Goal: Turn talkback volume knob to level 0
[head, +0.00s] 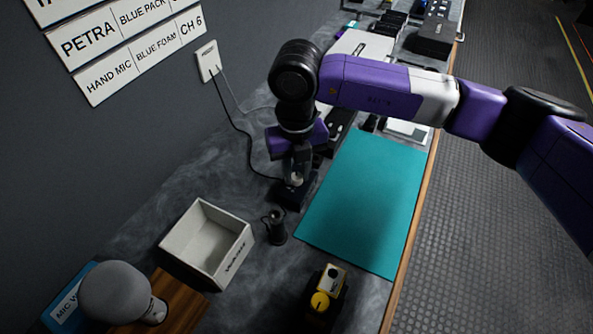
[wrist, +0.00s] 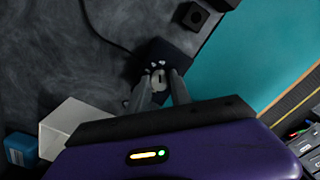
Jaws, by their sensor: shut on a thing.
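The talkback box (head: 291,194) is a small dark box on the grey worktop, left of the teal mat, with a cable running back toward the wall. In the wrist view the box (wrist: 181,55) shows white marks around its pale round knob (wrist: 157,76). My gripper (head: 296,180) points down over the box. In the wrist view the fingers of my gripper (wrist: 160,82) are shut on the knob, one on each side. A short line shows on the knob top, but the level it points to is too small to read.
The teal mat (head: 365,205) is bare. An open white bin (head: 212,240) and a small black cylinder (head: 275,228) stand nearer. A grey foam-topped mic (head: 115,293) lies front left. A wall plate (head: 208,60) holds cables.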

